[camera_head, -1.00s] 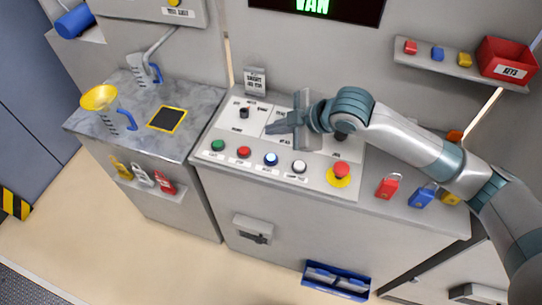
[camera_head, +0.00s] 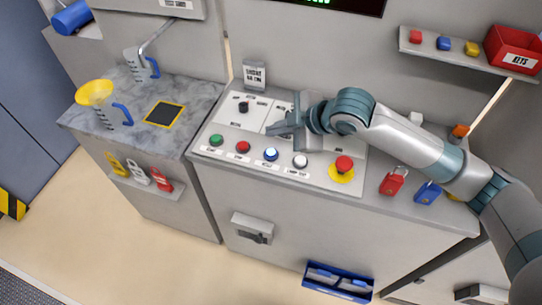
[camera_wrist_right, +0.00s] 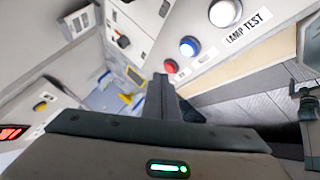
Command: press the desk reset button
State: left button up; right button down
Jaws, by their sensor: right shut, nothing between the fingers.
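The blue button (camera_head: 271,154), likely the reset button, sits in the front row of the sloped desk panel, between a red button (camera_head: 243,147) and a white button (camera_head: 300,161). Its label is too small to read surely. In the right wrist view the blue button (camera_wrist_right: 189,46) lies beside the white one (camera_wrist_right: 225,12) marked LAMP TEST. My right gripper (camera_head: 270,130) is shut and empty, over the panel just behind the blue button in the picture. Its fingers also show in the right wrist view (camera_wrist_right: 164,85), apart from the button. My left gripper is not in view.
A green button (camera_head: 216,140) is at the row's left end. A red mushroom button on a yellow base (camera_head: 342,168) is at the right. A black switch (camera_head: 244,107) stands behind.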

aim_at(275, 154)
notch_tip(275, 154, down, 3)
jog(key=b, duration=0.2)
jog(key=shift+f+b, duration=0.15)
jog(key=shift+b, duration=0.15)
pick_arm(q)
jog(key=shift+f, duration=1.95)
pick_arm(e)
jog(key=shift+f, duration=1)
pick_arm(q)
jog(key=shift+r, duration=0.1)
pick_arm(e)
jog(key=shift+f, duration=0.45)
jog(key=shift+f, duration=0.55)
jog(key=shift+r, duration=0.1)
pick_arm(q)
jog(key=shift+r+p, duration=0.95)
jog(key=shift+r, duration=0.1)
pick_arm(e)
jog(key=shift+r, duration=0.9)
pick_arm(q)
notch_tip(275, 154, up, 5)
jog(key=p, duration=0.5)
pick_arm(e)
notch_tip(275, 154, up, 5)
